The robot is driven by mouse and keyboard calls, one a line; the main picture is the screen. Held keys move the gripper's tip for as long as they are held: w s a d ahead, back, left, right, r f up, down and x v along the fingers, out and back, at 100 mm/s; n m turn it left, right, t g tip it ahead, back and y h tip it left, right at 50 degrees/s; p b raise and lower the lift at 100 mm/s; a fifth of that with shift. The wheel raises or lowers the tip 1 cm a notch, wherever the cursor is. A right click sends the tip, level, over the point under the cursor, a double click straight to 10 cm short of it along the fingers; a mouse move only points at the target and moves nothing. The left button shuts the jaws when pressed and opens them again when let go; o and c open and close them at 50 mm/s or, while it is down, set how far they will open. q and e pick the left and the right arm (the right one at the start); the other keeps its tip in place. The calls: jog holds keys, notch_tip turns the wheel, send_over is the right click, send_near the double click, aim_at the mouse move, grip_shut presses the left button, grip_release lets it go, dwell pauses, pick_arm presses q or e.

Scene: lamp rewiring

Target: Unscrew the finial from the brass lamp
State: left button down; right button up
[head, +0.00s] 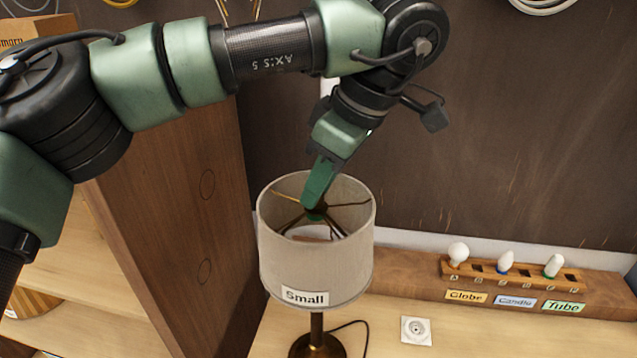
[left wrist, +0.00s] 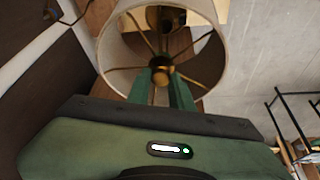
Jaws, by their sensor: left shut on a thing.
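The brass lamp (head: 317,341) stands upright on the wooden worktop with a beige shade (head: 315,262) labelled "Small". My left gripper (head: 314,208) reaches down from above into the shade's open top, at the hub where the spokes meet. In the left wrist view its two green fingers (left wrist: 163,80) are shut on the round brass finial (left wrist: 160,76) at the centre of the spokes. The spokes and the shade (left wrist: 215,60) surround the fingertips. In the head view the fingers hide the finial. My right gripper is not in view.
A wooden rack (head: 500,270) at the right holds several bulbs above labels reading Globe, Candle and Tube. A wall-socket-like plate (head: 416,331) lies right of the lamp, and a dark cord (head: 350,325) runs from the base. A wooden cabinet side (head: 190,200) stands close at the left.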

pick_arm(q)
jog(key=n+g, duration=0.1)
jog(key=n, duration=0.1)
jog(key=n+g, duration=0.1)
jog(key=n, duration=0.2)
jog(key=shift+w+d+y, duration=0.15)
jog(key=shift+y, duration=0.25)
jog(key=shift+n, duration=0.4)
jog(key=n+g, duration=0.1)
jog(key=n, duration=0.2)
jog(key=n+g, duration=0.1)
jog(key=n, duration=0.1)
jog(key=shift+w+n+h, duration=0.1)
jog(key=shift+n+h, duration=0.2)
jog(key=shift+n, duration=0.1)
jog(key=shift+w+r, duration=0.1)
jog(key=shift+r, duration=1.7)
jog(key=shift+f, duration=0.1)
